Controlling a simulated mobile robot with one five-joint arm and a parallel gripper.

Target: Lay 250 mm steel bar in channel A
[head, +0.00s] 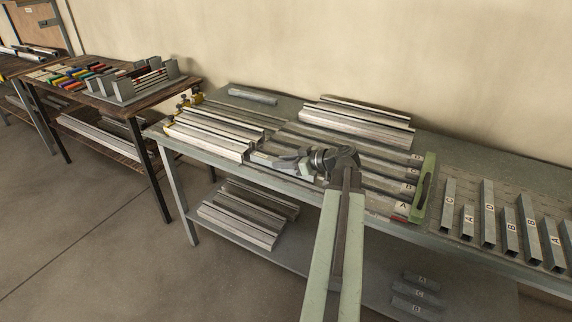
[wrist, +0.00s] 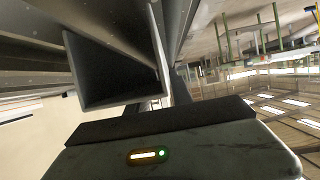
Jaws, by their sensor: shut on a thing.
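My gripper (head: 322,160) is over the front middle of the bench and is shut on a grey steel bar. In the wrist view the bar (wrist: 112,72) is a square hollow section, its dark open end close to my gripper's body. My arm hides most of it in the head view, and its length cannot be read. Channel A (head: 376,196) is the front one of several parallel channels, with its A label at the right end. My gripper is at the left part of these channels. Whether the bar touches a channel cannot be told.
A green end piece (head: 424,188) closes the right of the channels. Long profiles lie at the left (head: 212,133) and back (head: 355,120). A lower shelf (head: 225,232) holds more stock. A wooden table (head: 125,105) stands left.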

